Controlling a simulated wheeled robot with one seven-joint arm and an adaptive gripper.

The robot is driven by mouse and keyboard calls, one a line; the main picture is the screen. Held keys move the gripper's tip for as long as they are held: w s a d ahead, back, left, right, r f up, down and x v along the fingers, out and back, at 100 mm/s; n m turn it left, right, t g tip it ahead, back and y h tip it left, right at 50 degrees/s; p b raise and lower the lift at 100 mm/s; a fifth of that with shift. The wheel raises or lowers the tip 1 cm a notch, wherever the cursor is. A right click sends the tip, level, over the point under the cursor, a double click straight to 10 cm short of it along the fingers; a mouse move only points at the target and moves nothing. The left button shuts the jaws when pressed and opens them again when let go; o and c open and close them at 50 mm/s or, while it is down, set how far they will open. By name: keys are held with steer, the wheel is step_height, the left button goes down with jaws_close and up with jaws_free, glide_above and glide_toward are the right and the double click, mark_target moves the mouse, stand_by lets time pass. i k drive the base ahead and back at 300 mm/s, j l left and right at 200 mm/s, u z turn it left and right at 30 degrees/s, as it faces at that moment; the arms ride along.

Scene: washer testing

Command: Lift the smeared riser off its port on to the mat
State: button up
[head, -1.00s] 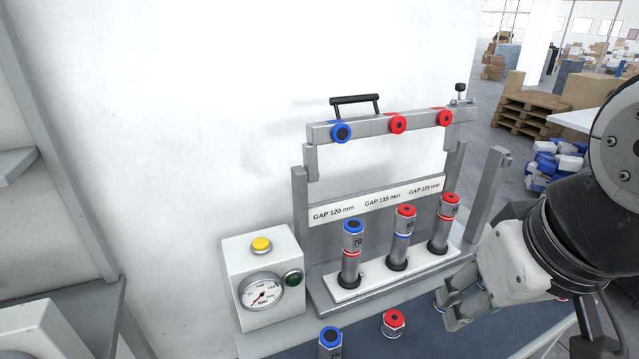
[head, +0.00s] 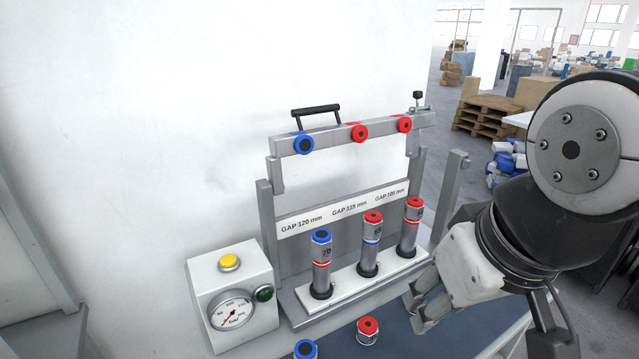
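Three risers stand upright on the fixture's white port strip (head: 345,292). The left riser (head: 321,266) has a blue top, a red ring and a "70" mark. The middle riser (head: 370,246) has a red top and a blue ring. The right riser (head: 409,229) has a red top and a red ring. I cannot make out a smear on any of them. The dark mat (head: 385,340) lies in front of the fixture. My gripper (head: 418,312) is low at the right, in front of the right riser and apart from it; its finger gap is unclear.
On the mat stand a short red-topped riser (head: 368,331) and a blue-topped riser (head: 305,350), cut by the frame. A gauge box (head: 232,292) with a yellow button stands left. Above the risers is a raised grey crossbar (head: 330,138) with blue and red pads.

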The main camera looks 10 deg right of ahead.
mark_target(373, 224)
steer(key=l+u, duration=0.3)
steer(key=l, duration=0.55)
steer(key=i+l+u, duration=0.15)
steer(key=l, duration=0.2)
steer(key=i+l+u, duration=0.15)
steer(key=l, duration=0.2)
steer(key=k, duration=0.05)
